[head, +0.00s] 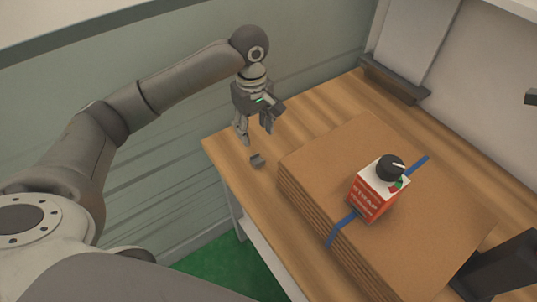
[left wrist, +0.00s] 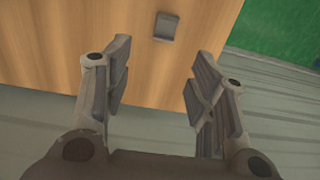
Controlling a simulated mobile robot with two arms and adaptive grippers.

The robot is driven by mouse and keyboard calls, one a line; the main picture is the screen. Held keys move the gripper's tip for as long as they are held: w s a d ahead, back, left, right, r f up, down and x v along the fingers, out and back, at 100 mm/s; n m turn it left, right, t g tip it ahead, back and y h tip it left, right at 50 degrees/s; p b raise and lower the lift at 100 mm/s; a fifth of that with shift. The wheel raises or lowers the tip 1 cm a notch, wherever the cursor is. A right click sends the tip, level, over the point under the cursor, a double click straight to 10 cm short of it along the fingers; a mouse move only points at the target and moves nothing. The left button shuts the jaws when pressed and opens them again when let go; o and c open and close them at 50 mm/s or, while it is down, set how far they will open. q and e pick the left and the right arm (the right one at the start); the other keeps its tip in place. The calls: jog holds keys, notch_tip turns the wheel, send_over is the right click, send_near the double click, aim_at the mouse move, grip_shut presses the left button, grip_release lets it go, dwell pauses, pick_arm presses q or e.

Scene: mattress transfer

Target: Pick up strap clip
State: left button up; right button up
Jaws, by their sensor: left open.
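A small grey strap clip (head: 257,160) lies on the wooden table near its left edge, beside the cardboard stack. It also shows in the left wrist view (left wrist: 167,27), near the top and a little right of centre. My left gripper (head: 255,138) is open and empty above the table's left corner, behind and above the clip and apart from it. In the left wrist view its two fingers (left wrist: 158,88) are spread wide, with the clip beyond their tips.
A stack of flat cardboard (head: 430,235) lies on the wooden table (head: 335,105). A blue strap (head: 338,232) crosses it under a red and white strap tensioner box (head: 372,189) with a black knob. A wall stands behind the table's left side. Green floor (head: 212,268) shows below.

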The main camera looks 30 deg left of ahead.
aim_at(255, 155)
pick_arm(q)
jog(key=f, duration=0.2)
jog(key=s+f, duration=0.1)
jog(key=shift+a+f, duration=0.25)
jog(key=shift+f, duration=0.15)
jog(key=shift+w+f, duration=0.15)
jog(key=shift+f, duration=0.15)
jog(key=shift+d+f, duration=0.15)
jog(key=shift+f, duration=0.2)
notch_tip(255, 155, down, 4)
jog(key=shift+f+p, duration=0.15)
jog(key=shift+p, duration=0.15)
jog(key=shift+d+f, duration=0.1)
jog(key=shift+f, duration=0.1)
jog(key=shift+c, duration=1)
jog(key=c, duration=0.5)
jog(key=shift+c, duration=1.2)
pick_arm(e)
jog(key=s, duration=0.1)
jog(key=s+a, duration=0.1)
jog(key=s, duration=0.1)
jog(key=shift+s+a+r, duration=0.2)
jog(key=shift+s+a, duration=0.1)
jog(key=shift+s, duration=0.1)
